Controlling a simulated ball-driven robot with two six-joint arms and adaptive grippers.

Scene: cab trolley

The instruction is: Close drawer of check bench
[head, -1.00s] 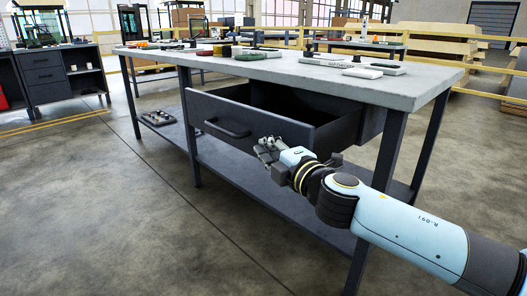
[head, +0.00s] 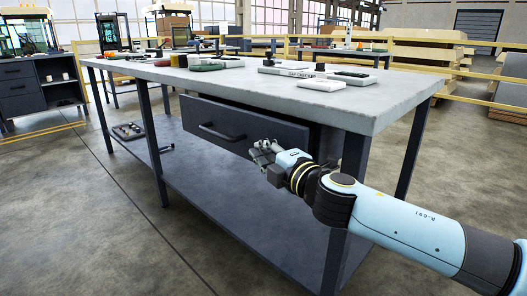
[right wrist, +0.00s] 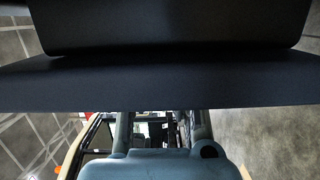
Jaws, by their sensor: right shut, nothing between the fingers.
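The check bench (head: 380,108) has a pale grey top and dark legs. Its dark drawer (head: 240,124) hangs under the top, with a bar handle (head: 221,133) on its front. The drawer front stands only a little out from the bench frame, and its inside is hidden. My right gripper (head: 259,149) is shut and empty, at the lower right part of the drawer front, right of the handle. It seems to touch the front, but contact is not clear. A dark panel fills much of the right wrist view; the fingertips are not clear there. My left gripper is out of view.
A lower shelf (head: 215,200) runs between the bench legs, with a small tray (head: 128,131) at its left. Several items, including a white box (head: 321,85), lie on the top. The floor in front is clear.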

